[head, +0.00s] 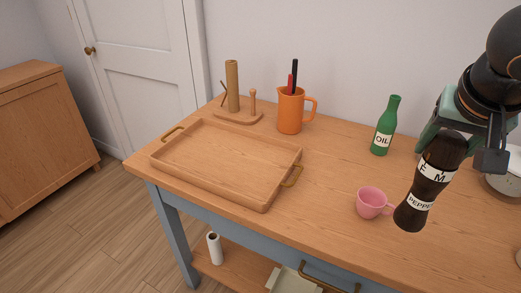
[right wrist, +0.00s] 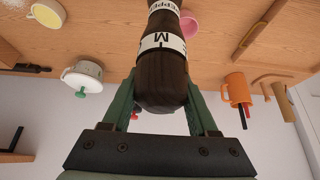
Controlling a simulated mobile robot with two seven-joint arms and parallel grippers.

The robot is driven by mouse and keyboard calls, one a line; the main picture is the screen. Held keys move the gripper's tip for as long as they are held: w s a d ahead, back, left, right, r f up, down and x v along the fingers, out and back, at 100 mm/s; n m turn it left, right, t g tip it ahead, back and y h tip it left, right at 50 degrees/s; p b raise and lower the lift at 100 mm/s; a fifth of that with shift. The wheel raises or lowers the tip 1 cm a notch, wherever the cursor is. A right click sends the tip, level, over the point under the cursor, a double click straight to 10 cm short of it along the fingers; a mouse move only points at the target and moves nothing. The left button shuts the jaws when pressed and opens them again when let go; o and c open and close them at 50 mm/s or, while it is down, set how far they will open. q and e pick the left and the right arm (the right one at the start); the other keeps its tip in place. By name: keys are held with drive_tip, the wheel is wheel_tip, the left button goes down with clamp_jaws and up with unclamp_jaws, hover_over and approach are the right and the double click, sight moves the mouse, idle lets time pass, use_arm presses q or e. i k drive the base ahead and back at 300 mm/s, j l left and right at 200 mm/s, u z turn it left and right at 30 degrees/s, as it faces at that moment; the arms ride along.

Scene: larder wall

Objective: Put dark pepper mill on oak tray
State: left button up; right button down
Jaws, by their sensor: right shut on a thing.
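The dark pepper mill (head: 429,180) with white lettered bands is held tilted at the right of the head view, its lower end just right of the pink cup. It fills the middle of the right wrist view (right wrist: 161,75). My right gripper (head: 450,140) is shut on the mill's upper part, and its green fingers (right wrist: 160,100) flank it in the right wrist view. The oak tray (head: 222,178) lies empty on the table at the left, with brass handles at its ends. My left gripper is not in view.
A pink cup (head: 371,202) stands between mill and tray. A green oil bottle (head: 384,128), an orange jug (head: 291,111) with utensils and a wooden paper-roll stand (head: 238,115) line the back. A white pot (right wrist: 84,77) shows in the right wrist view.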

sight(265, 162)
drive_tip(key=i+j, duration=0.25)
drive_tip(key=j, duration=0.15)
drive_tip(key=i+j, duration=0.3)
drive_tip(key=j, duration=0.15)
drive_tip(key=i+j, duration=0.25)
drive_tip(key=j, duration=0.15)
